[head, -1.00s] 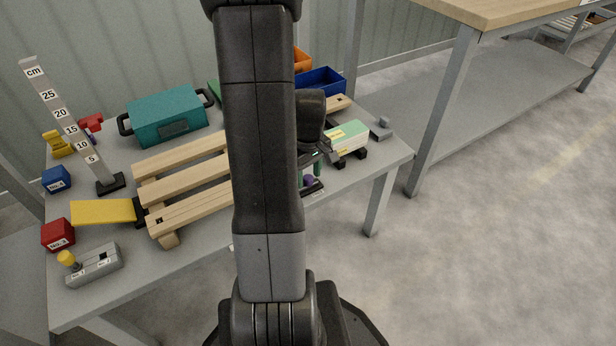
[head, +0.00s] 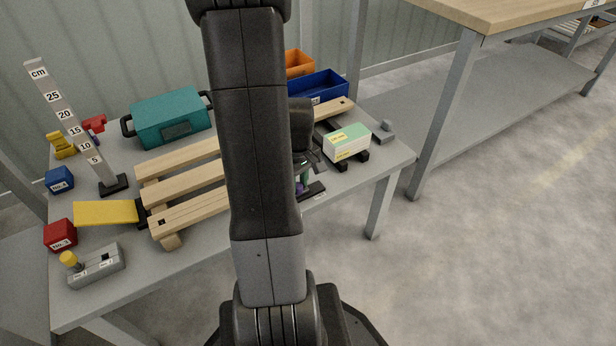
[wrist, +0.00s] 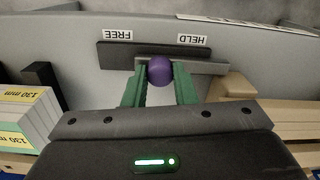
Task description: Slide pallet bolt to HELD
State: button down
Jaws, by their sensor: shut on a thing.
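The pallet bolt (wrist: 205,66) is a grey sliding bar on a dark plate (wrist: 112,56) at the table's front edge. In the wrist view the plate has a FREE label on the left and a HELD label on the right, both upside down. The purple knob (wrist: 159,70) sits between the two labels, and the bar sticks out past the plate's right end towards the wooden pallet (wrist: 236,84). My gripper (wrist: 160,84) is shut on the knob with its green fingers. In the head view my gripper (head: 303,176) is partly hidden by my arm.
A green-and-white carton (head: 347,143) on dark supports stands right of my gripper. The pallet's slats (head: 185,185) lie to the left. A teal case (head: 170,115), blue bin (head: 325,88) and orange bin (head: 299,63) stand behind. The floor in front is clear.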

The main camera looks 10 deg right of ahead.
jog(key=shift+s+a, duration=0.2)
jog(key=shift+a, duration=0.3)
jog(key=c, duration=1.2)
grip_release()
jog(key=shift+a, duration=0.15)
jog(key=shift+o, duration=0.2)
jog(key=shift+r, duration=0.1)
notch_tip(320, 180, up, 14)
jog(key=p, duration=0.5)
jog(key=shift+f, duration=0.25)
notch_tip(320, 180, down, 14)
jog(key=b, duration=0.5)
jog(key=shift+r, duration=0.15)
jog(key=shift+w+d, duration=0.25)
jog(key=shift+d, duration=0.5)
